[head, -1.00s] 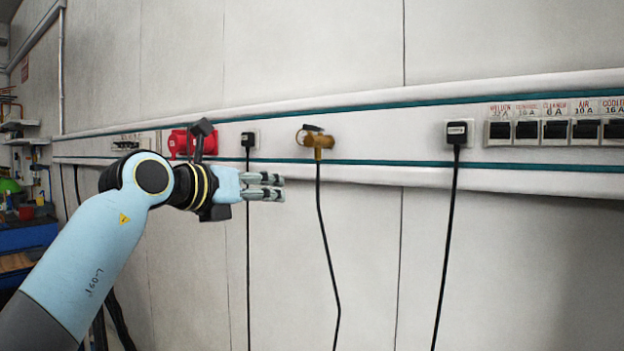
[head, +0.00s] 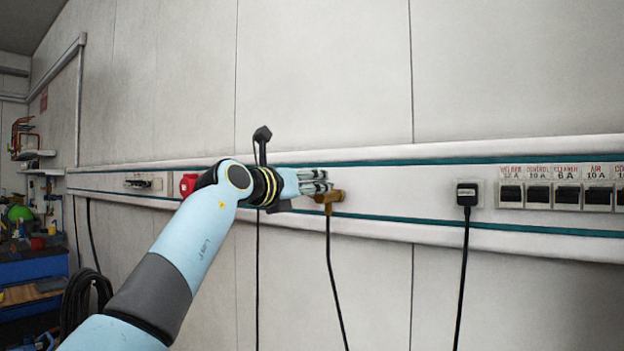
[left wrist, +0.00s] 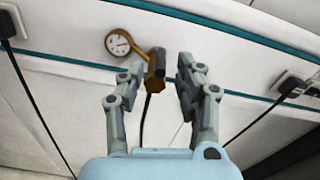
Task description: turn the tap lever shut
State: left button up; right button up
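The brass tap (head: 331,197) sits on the white wall rail with a dark hose hanging below it. My left gripper (head: 322,182) covers part of the tap in the head view, hiding the lever there. In the left wrist view, my left gripper (left wrist: 160,82) has its fingers apart, with the lever and tap body showing between them. Contact cannot be told. My right gripper is not in view.
A black plug (head: 467,193) with a hanging cable is to the right, beside a row of labelled switches (head: 567,196). The wall above the rail (head: 480,90) is clear.

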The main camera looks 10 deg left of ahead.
pick_arm(q)
jog(key=shift+w, duration=0.25)
jog(key=shift+d, duration=0.15)
grip_shut()
jog(key=shift+s+d+n+t+y, duration=0.1)
jog(key=shift+d+n+t+y, duration=0.1)
jog(key=shift+n+y, duration=0.3)
jog(key=shift+s+d+n+t+y, duration=0.1)
jog(key=shift+d+n+t+y, duration=0.15)
jog(key=shift+y, duration=0.45)
